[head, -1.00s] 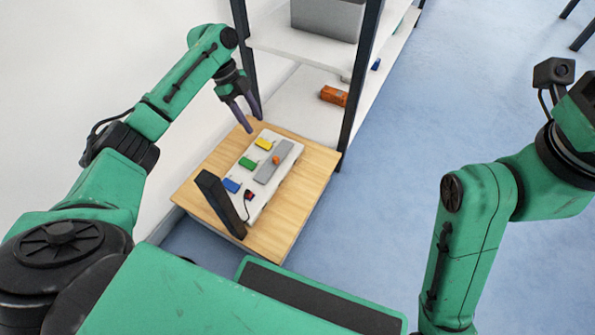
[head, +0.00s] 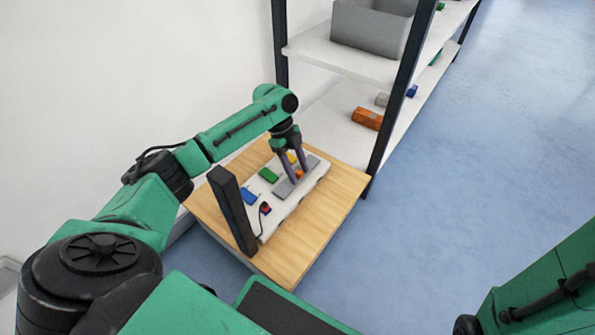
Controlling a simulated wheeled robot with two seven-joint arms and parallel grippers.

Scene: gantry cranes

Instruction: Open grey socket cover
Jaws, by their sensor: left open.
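The grey socket cover (head: 284,189) is a flat grey strip lying on a white panel (head: 278,219). A small orange knob (head: 298,174) sits on it. My left gripper (head: 301,181) is open, pointing down, with its dark fingers at the orange knob, which shows between them. I cannot tell whether the fingers touch the knob. The gripper hides part of the cover's far end. My right gripper is out of view; only part of my right arm shows at the lower right.
The panel lies on a wooden table (head: 322,216) with blue (head: 249,196), green (head: 268,174) and yellow (head: 292,157) pieces. A black upright block (head: 232,210) stands at its left. Behind is a shelf rack (head: 335,121) holding a grey bin (head: 369,30) and an orange box (head: 367,118).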

